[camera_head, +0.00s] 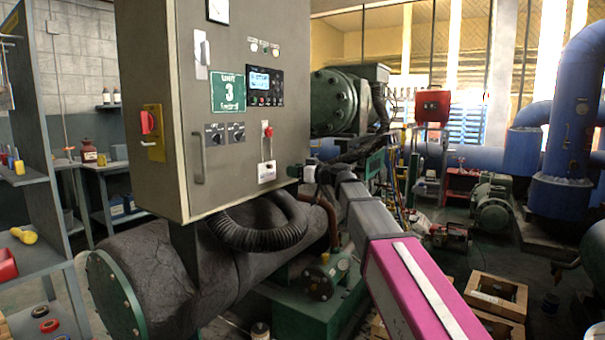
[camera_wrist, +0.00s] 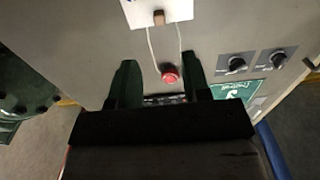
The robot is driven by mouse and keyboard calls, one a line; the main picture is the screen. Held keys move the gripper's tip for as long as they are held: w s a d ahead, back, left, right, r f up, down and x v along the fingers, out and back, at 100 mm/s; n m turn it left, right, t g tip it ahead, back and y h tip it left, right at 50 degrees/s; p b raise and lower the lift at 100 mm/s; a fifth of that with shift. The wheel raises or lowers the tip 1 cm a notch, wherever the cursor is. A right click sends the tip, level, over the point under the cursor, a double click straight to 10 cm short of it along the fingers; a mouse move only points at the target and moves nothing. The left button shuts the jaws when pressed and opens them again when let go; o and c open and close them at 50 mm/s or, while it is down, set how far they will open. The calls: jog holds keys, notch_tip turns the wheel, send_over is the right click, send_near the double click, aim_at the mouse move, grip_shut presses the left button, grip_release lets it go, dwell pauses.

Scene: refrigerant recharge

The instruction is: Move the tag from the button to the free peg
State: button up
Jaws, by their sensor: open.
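The white tag (camera_head: 267,172) hangs by a pale loop of string from the red button (camera_head: 267,131) on the front of the grey cabinet (camera_head: 225,160). In the wrist view, which is upside down, the tag (camera_wrist: 158,10) is at the top edge, partly cut off, with a small brown patch by the string. The red button (camera_wrist: 169,73) shows between my gripper's two dark green fingers (camera_wrist: 160,78). My gripper is open and empty, facing the cabinet; contact cannot be told. In the head view my gripper (camera_head: 308,173) is right of the tag. I cannot make out a free peg.
Two black knobs (camera_head: 226,133) and a green unit sign (camera_head: 228,92) are on the cabinet. A red switch on a yellow plate (camera_head: 154,131) is on its left side. A black corrugated hose (camera_head: 262,236) and a large dark tank (camera_head: 165,275) lie below.

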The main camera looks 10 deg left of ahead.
aim_at(266, 158)
jog(key=x, duration=1)
jog(key=shift+w, duration=0.1)
grip_shut()
jog(key=shift+r, duration=0.15)
jog(key=shift+r, duration=1.5)
jog(key=v, duration=0.8)
jog(key=shift+d, duration=0.25)
